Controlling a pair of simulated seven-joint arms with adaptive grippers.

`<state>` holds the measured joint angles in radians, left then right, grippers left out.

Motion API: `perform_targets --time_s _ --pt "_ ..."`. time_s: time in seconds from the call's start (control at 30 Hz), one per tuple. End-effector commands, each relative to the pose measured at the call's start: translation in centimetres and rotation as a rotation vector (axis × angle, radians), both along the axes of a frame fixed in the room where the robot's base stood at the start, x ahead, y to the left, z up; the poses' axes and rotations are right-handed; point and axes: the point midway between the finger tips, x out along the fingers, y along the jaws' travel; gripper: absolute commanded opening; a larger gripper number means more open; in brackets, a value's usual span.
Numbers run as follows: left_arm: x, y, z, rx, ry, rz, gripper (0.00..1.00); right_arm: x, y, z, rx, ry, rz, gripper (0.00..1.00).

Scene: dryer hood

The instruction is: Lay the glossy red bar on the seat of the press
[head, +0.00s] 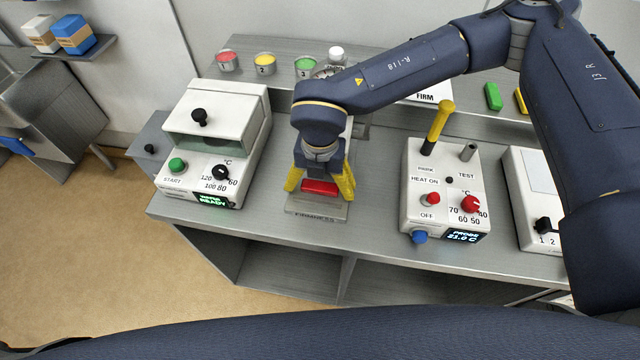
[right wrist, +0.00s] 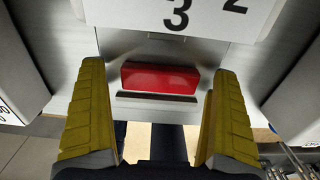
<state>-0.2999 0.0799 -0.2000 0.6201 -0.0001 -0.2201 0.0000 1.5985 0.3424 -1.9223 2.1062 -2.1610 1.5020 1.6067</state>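The glossy red bar (head: 320,187) lies crosswise on the grey metal seat of the press (head: 318,209), near its front end. It also shows in the right wrist view (right wrist: 160,79), lying flat behind a thin dark lip. My right gripper (head: 319,190) points down over the bar. Its yellow fingers are spread wide, one on each side of the bar, with clear gaps in the right wrist view. The rest of the press is largely hidden behind my right arm. My left gripper is not in view.
A white heater box (head: 215,135) with a hood stands left of the press. A white probe box (head: 443,195) with a yellow-handled tool (head: 438,125) stands to the right. Several coloured cups and a green bar (head: 493,96) are on the shelf behind. The bench's front edge is close.

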Motion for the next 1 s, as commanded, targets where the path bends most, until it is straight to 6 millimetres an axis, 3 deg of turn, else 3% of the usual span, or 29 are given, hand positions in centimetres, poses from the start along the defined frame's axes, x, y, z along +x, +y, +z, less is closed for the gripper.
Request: perform_targets --time_s 0.33,0.7,1.0 --pt "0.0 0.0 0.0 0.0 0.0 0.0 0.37 0.1 0.0 1.2 0.0 -0.002 0.0 0.98" --pt "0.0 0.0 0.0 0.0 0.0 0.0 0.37 0.1 0.0 7.6 0.001 -0.003 0.0 0.98" --pt "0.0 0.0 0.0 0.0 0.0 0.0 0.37 0.1 0.0 11.4 0.0 -0.001 -0.001 0.98"
